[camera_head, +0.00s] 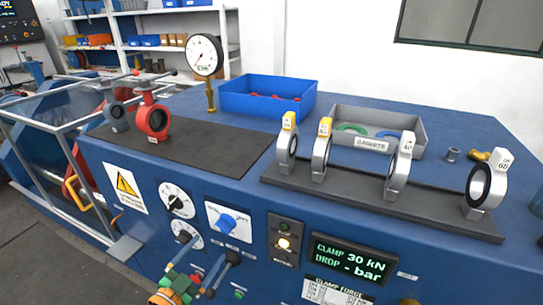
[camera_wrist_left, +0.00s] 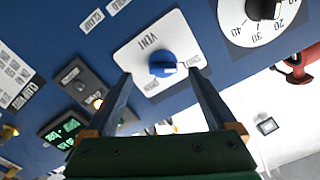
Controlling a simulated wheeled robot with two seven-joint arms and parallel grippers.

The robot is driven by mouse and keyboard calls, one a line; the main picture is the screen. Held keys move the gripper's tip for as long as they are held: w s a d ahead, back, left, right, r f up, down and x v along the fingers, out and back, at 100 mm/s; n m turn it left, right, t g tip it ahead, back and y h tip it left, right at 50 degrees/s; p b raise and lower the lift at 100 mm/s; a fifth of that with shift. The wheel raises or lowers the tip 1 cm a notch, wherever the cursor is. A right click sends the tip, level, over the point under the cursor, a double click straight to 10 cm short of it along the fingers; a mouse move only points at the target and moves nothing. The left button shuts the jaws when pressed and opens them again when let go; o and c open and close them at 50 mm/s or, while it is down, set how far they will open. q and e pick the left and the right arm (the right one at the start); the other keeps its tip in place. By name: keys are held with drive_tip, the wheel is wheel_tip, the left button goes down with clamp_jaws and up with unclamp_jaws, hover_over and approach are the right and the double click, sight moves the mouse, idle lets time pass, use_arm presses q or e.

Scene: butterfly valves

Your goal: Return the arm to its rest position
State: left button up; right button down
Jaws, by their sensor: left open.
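My left gripper (camera_head: 213,250) is low in the head view, in front of the blue bench's control panel. Its two dark fingers are open with nothing between them. In the left wrist view the fingers reach toward the panel, and the blue VENT knob (camera_wrist_left: 162,63) appears between their tips. A gap seems to remain between the tips and the panel, but its depth is hard to tell. The knob also shows in the head view (camera_head: 229,222), just above the gripper. My right gripper is not in view.
The display (camera_head: 350,258) reads CLAMP 30 kN, DROP - bar; an amber lamp (camera_head: 284,243) is lit. Two dials (camera_head: 178,200) sit left of the knob. Valve rings stand on a rack (camera_head: 340,192). A red valve (camera_head: 152,120), gauge (camera_head: 204,55) and blue bin (camera_head: 267,97) are on top.

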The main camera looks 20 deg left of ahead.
use_arm(q)
drive_tip(key=s+d+f+n+g+y, duration=0.15)
drive_tip(key=s+f+g, duration=0.45)
drive_tip(key=f, duration=0.7)
drive_tip(key=s+d+f+n+g+y, duration=0.1)
drive_tip(key=s+d+f+n+g, duration=0.15)
drive_tip(key=s+f, duration=0.8)
drive_tip(key=s+d+f+g, duration=0.3)
drive_tip(key=s+f+g, duration=0.1)
drive_tip(key=s, duration=0.4)
drive_tip(key=s+d+f+g+h, duration=0.1)
drive_tip(key=s+d+f+g, duration=0.3)
drive_tip(key=s+f, duration=0.2)
drive_tip(key=shift+s+d+f, duration=0.15)
drive_tip(key=shift+s+f, duration=0.2)
drive_tip(key=shift+s, duration=0.7)
